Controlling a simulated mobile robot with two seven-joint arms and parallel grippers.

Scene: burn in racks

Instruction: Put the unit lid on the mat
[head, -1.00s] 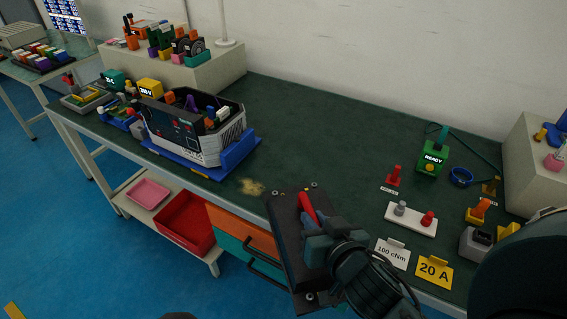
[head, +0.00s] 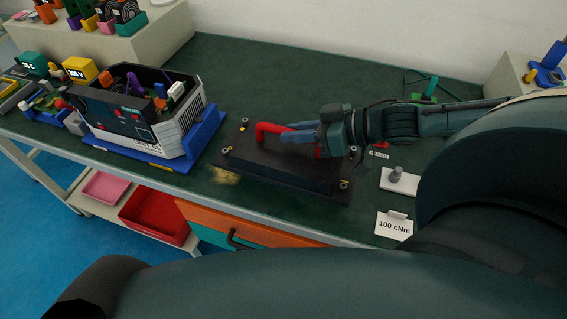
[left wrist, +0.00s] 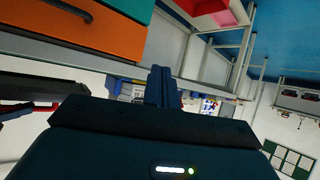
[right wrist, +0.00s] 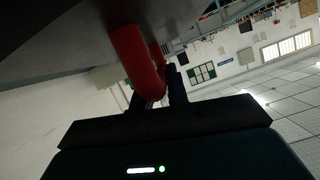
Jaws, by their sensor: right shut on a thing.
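The unit lid is a dark flat plate (head: 270,172) with a red handle (head: 270,128) and small fasteners at its corners. My right gripper (head: 300,135) is shut on the red handle, which also shows between its fingers in the right wrist view (right wrist: 138,60). The lid lies roughly level over the front middle of the dark green mat (head: 300,75); I cannot tell whether it touches it. The open unit (head: 140,130) stands to the left on a blue base, its inside showing. My left gripper (left wrist: 163,88) is shut and empty, low in front of the bench.
A 100 cNm card (head: 394,225) and a pale holder (head: 399,180) stand right of the lid. Parts bins (head: 130,22) stand on the back-left shelf. The mat behind the lid is clear.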

